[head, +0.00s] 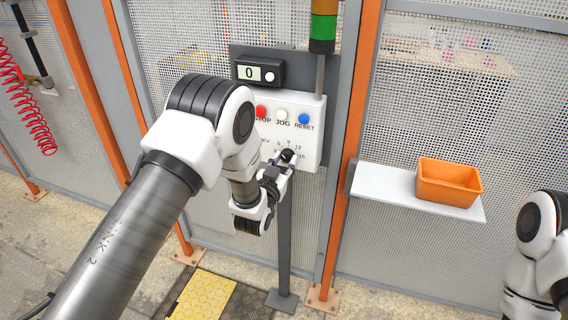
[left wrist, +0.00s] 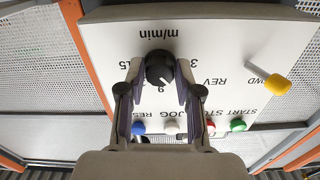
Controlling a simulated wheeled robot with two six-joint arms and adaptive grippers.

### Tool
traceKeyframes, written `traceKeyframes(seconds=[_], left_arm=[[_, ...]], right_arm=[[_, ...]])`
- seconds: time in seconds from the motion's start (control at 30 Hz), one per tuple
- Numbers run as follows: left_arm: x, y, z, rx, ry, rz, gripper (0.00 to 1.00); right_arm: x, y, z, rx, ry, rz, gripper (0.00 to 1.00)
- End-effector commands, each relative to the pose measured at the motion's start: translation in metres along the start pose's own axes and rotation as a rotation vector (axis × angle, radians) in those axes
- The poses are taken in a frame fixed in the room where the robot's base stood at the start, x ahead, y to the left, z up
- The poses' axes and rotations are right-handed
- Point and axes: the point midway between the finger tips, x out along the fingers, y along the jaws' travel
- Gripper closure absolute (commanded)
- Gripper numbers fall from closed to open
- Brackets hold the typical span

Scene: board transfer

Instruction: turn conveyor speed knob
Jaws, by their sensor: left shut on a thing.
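The white control panel (head: 311,142) stands on a post in front of the mesh fence and fills the left wrist view (left wrist: 215,45), where it is upside down. The black speed knob (head: 288,155) is low on the panel, with numbers around it and "m/min" beside it. In the left wrist view the knob (left wrist: 159,69) has a pale pointer mark towards the 9. My left gripper (head: 281,160) is shut on the knob, with a finger on each side in the left wrist view (left wrist: 160,86). My right gripper is out of view; only part of my right arm shows.
A small display (head: 254,73) above the panel reads 0. Red, white and blue buttons (head: 282,116) sit above the knob. A yellow-tipped lever (left wrist: 277,84) is beside it. An orange bin (head: 448,183) stands on a white shelf (head: 382,186) to the right.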

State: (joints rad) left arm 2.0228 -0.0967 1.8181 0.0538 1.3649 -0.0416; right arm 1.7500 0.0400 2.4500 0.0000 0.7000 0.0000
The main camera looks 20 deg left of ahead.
Motion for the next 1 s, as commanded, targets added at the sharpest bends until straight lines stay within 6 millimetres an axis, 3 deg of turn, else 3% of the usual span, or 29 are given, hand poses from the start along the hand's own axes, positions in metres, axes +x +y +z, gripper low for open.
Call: traceKeyframes(seconds=[0.6,1.0], left_arm=[[0.001,-0.001,0.001,0.469,0.005,-0.002,1.00],[0.001,-0.001,-0.001,0.680,0.004,-0.002,1.00]], right_arm=[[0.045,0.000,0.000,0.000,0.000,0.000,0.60],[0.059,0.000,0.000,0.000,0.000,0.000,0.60]])
